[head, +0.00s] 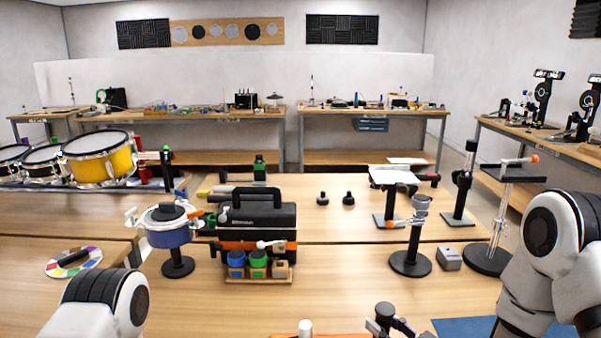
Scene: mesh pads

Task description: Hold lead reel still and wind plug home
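I cannot clearly make out a lead reel or its plug. At the bottom edge, an upright white peg (305,327) stands by a thin strip of orange (285,336); the rest of whatever they belong to is cut off. My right gripper (385,322) seems to be the dark grey jointed part just right of them, mostly below the frame, and its fingers cannot be read. My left arm comes in at the lower left, and its gripper is out of view.
A blue drum-shaped pot (168,237) on a black stand is left of a black-and-orange toolbox (258,215). A small rack of cups (258,268) sits before the toolbox. Black stands (410,263) and a grey block (449,259) are at right. A blue mat (462,328) lies at lower right.

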